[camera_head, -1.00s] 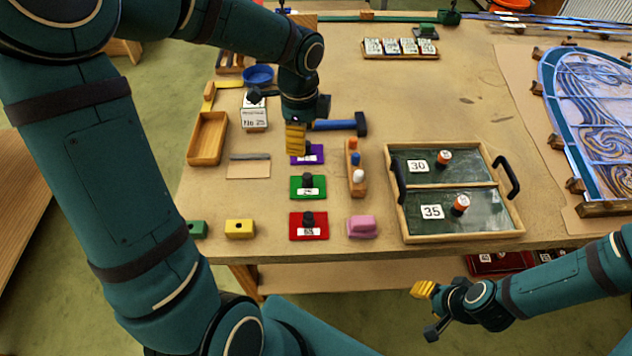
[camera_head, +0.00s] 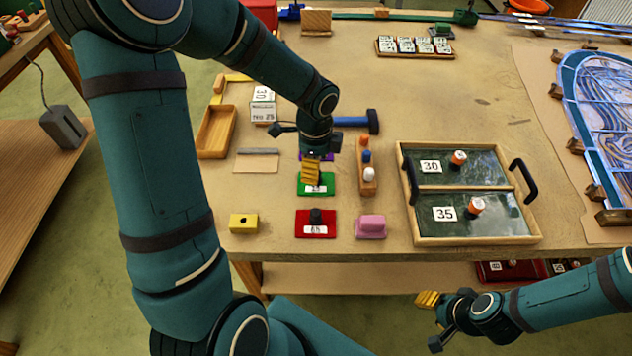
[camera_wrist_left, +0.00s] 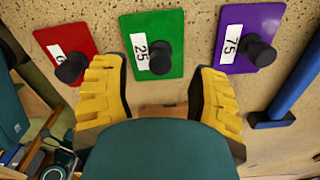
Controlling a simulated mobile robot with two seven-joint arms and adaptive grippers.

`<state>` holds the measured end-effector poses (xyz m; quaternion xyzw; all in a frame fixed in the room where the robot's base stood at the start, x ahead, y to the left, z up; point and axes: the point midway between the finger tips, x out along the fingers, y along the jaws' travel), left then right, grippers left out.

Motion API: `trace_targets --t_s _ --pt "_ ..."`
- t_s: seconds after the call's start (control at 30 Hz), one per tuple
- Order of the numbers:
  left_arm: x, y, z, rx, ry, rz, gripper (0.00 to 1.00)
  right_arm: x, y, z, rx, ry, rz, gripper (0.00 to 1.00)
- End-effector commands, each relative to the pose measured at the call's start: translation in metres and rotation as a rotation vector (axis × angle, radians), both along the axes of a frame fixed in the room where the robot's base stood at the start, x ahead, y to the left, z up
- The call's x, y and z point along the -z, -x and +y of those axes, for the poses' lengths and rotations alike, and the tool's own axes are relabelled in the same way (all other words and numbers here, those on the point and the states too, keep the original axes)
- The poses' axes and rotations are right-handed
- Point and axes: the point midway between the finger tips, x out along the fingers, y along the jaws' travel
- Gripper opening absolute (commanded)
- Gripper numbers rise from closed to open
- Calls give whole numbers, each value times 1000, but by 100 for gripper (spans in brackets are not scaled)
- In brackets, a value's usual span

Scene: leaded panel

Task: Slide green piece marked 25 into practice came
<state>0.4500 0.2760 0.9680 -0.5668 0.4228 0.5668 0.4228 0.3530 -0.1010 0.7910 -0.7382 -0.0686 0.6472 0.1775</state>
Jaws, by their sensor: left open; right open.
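The green piece marked 25 (camera_head: 328,183) lies flat on the table between the purple and red pieces. It carries a black knob and a white label, readable in the left wrist view (camera_wrist_left: 170,27). My left gripper (camera_head: 311,173) is open above the green piece and partly hides it. In the left wrist view its two yellow fingers (camera_wrist_left: 160,92) are apart, with the green piece's knob seen beyond the gap. A grey strip (camera_head: 258,151) on a tan board may be the practice came; I cannot tell. My right gripper (camera_head: 429,300) is open and empty before the table's front edge.
The red piece (camera_head: 301,218) lies nearer and the purple piece (camera_wrist_left: 228,18) farther. A framed tray (camera_head: 409,235) and pink block (camera_head: 371,226) are farther right.

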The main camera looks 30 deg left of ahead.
Motion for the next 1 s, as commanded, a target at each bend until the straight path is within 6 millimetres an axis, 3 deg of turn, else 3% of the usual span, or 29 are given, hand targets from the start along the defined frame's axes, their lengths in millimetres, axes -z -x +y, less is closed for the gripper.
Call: trace_targets --t_s 0.1,0.2,0.43,0.47,0.6,0.63,1.0 --pt "21 0 -2 1 0 3 60 7 2 0 -3 0 4 47" --pt "30 -1 -2 1 0 1 60 9 3 0 -4 -2 6 47" --pt "31 -1 -2 0 0 -1 60 8 3 0 -5 -2 7 47" --pt "31 -1 -2 0 0 0 55 8 3 0 -5 -2 7 47" --pt "31 -1 -2 0 0 0 6 8 3 0 -4 -2 6 47" --pt "31 -1 -2 0 0 0 0 8 3 0 -4 -2 6 47" --pt "27 -1 -2 0 0 -1 0 7 2 0 -4 -2 6 47"
